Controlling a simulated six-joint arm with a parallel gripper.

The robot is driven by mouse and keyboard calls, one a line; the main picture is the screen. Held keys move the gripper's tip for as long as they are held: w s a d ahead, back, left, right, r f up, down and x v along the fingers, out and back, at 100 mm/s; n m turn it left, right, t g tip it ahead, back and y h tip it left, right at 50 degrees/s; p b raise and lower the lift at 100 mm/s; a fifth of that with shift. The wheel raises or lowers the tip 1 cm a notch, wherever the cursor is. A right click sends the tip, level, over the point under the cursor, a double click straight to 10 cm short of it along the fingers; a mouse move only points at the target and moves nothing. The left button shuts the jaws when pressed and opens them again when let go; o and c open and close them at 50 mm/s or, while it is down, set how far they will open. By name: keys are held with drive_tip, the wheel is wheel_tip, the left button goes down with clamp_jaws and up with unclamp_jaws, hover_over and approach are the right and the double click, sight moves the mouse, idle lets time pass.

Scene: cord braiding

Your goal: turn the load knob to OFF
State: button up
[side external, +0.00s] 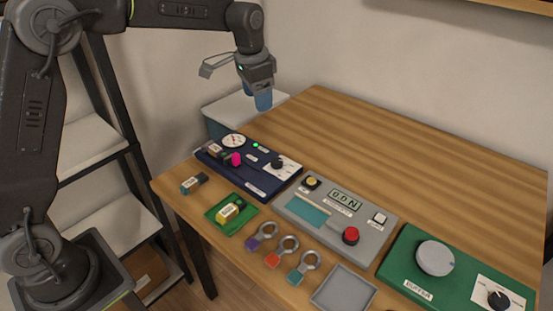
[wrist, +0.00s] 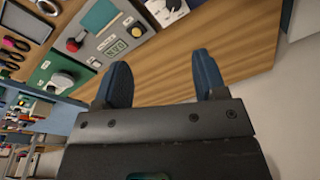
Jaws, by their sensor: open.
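A dark blue panel (side external: 222,164) on the left of the table carries a black knob (side external: 277,162) on a white label plate. Another black knob (side external: 498,299) sits on a white plate on the green panel (side external: 397,266) at the lower right. The lettering is too small to tell which is the load knob or where either points. My gripper (side external: 263,101) is in the air above and behind the blue panel, apart from both knobs. Its blue fingers are spread and empty in the wrist view (wrist: 163,78). A knob on a white plate (wrist: 173,5) is cut off at the top there.
A grey panel (side external: 290,211) with a display, a yellow button and a red button (side external: 350,235) stands between the two. A green tray (side external: 215,223), several ring-handled tools and a grey tray (side external: 324,302) lie along the front. The table's back is bare.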

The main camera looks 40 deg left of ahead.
drive_tip(key=m+g, duration=0.2)
hover_over(277, 161)
wheel_tip(277, 161, down, 10)
drive_tip(key=f, duration=0.1)
wheel_tip(277, 161, down, 14)
drive_tip(key=shift+a+r, duration=0.1)
drive_tip(key=shift+c, duration=0.2)
drive_tip(key=c, duration=0.9)
